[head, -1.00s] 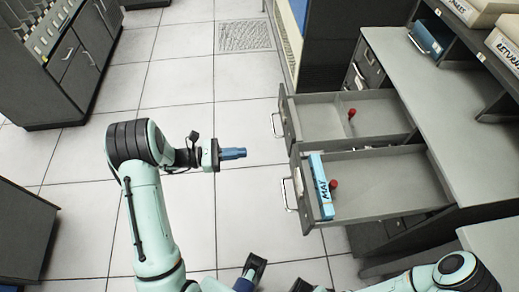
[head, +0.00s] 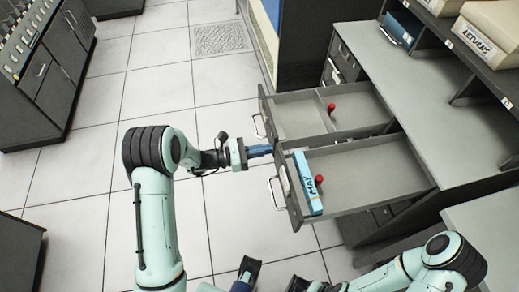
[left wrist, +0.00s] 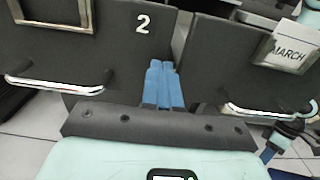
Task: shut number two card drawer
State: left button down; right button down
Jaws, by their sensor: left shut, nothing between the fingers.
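Two grey card drawers stand open side by side. The far one (head: 297,118) holds a small red knob-like object; its front shows a white "2" in the left wrist view (left wrist: 143,24). The nearer drawer (head: 390,185) holds a blue box marked MAY (head: 308,183); its front carries a MARCH label (left wrist: 288,47). My left gripper (head: 262,151) is shut and empty, its blue fingers (left wrist: 163,85) at the drawer fronts, near the "2" front's right edge. I cannot tell if they touch.
A grey desk (head: 425,100) with shelves and a RETURNS box (head: 488,35) stands right of the drawers. Dark cabinets (head: 50,70) stand at the far left. The tiled floor (head: 95,150) left of the drawers is clear.

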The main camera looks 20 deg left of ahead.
pick_arm(q)
jog(key=shift+d, duration=0.1)
jog(key=x, duration=0.4)
jog(key=shift+w+d+b, duration=0.25)
jog(key=shift+d+b, duration=0.05)
jog(key=shift+b, duration=0.05)
